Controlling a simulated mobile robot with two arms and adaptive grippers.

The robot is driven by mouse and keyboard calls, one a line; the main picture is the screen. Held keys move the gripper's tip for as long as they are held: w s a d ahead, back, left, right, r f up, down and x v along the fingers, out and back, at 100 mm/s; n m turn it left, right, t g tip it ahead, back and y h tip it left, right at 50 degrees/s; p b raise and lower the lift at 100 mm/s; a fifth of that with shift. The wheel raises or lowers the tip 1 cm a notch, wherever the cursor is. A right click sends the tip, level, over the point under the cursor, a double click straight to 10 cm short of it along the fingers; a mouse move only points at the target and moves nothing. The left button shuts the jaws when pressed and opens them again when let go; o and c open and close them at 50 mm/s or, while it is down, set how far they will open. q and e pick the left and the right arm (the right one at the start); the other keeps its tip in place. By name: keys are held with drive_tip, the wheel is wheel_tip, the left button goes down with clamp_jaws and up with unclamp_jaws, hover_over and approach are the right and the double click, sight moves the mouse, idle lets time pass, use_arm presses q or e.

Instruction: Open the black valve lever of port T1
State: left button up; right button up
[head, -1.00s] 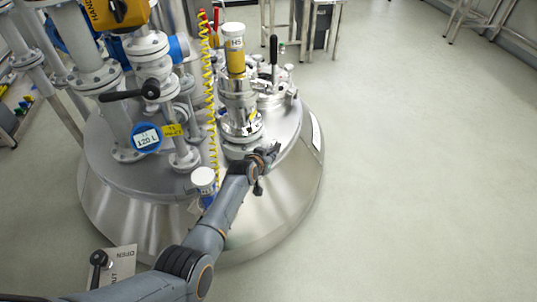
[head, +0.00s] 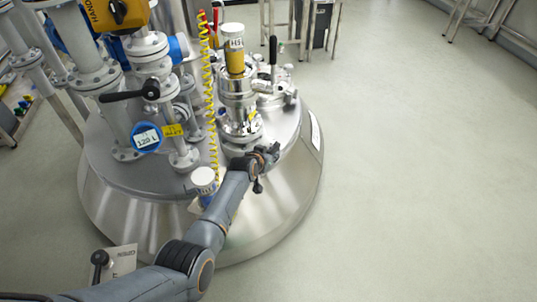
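The black valve lever (head: 126,94) sits on a grey flanged pipe at the left of the reactor lid. It points left, roughly level, from its pivot. Below it are a round blue gauge (head: 147,137) with a white label and a yellow tag (head: 173,130) that seems to read T1. My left gripper (head: 269,154) is over the right front of the lid, well to the right of the lever and apart from it. It is small and dark, and its finger opening cannot be made out. My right gripper is not in view.
A white-capped bottle-like fitting (head: 204,181) is beside my forearm. A black-knobbed handle (head: 99,262) is at lower left. Open floor lies right.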

use_arm(q)
drive_tip(key=shift+s, duration=0.1)
drive_tip(key=v, duration=1.2)
idle(0.4)
